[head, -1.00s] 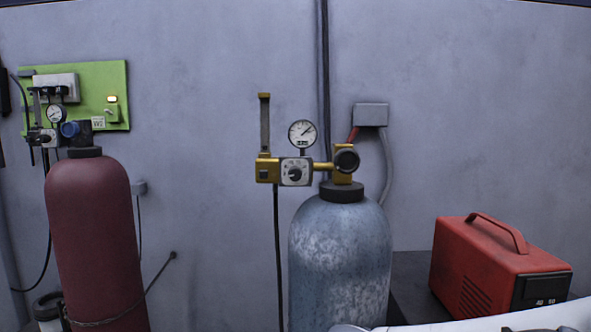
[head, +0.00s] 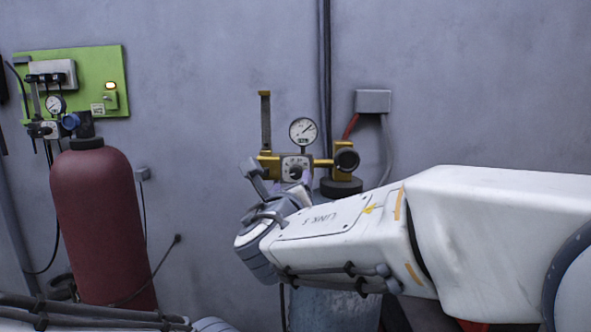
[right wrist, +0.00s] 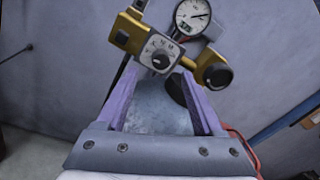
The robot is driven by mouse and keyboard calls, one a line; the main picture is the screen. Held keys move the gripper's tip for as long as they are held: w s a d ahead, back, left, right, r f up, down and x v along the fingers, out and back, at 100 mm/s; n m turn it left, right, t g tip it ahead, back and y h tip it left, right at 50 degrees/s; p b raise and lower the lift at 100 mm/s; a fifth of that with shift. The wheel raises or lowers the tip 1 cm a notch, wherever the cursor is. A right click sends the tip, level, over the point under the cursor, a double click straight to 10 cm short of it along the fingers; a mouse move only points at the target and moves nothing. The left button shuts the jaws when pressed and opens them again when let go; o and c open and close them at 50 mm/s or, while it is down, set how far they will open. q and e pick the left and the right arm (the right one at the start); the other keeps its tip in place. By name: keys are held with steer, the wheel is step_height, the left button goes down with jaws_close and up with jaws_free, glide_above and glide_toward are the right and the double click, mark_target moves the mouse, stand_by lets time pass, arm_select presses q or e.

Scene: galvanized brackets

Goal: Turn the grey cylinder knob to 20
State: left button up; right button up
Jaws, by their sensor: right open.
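The grey cylinder (head: 338,308) stands against the wall, mostly hidden behind my right arm in the head view. Its brass regulator carries a dark round knob (head: 296,172) on a pale dial plate; it also shows in the right wrist view (right wrist: 159,61). I cannot read the knob's setting. My right gripper (right wrist: 159,73) is open and empty, with its purple fingers pointing up at the dial. In the right wrist view the knob appears between the fingertips, seemingly beyond them; contact cannot be told. My left gripper is out of view.
A round gauge (head: 303,131) sits above the dial, and a dark valve handwheel (head: 346,160) is to its right. A red cylinder (head: 92,205) with another regulator (head: 48,128) stands at the left, by a green panel (head: 104,68). Bare wall separates the cylinders.

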mark_target(295, 174)
steer(key=w, duration=0.2)
steer(key=w+p, duration=0.1)
steer(key=w, duration=0.1)
steer(key=w+p, duration=0.1)
steer(key=w, duration=0.1)
steer(key=shift+d+r, duration=0.1)
steer(key=shift+d, duration=0.25)
steer(key=shift+w+p, duration=0.4)
steer(key=shift+w, duration=0.1)
jaws_close()
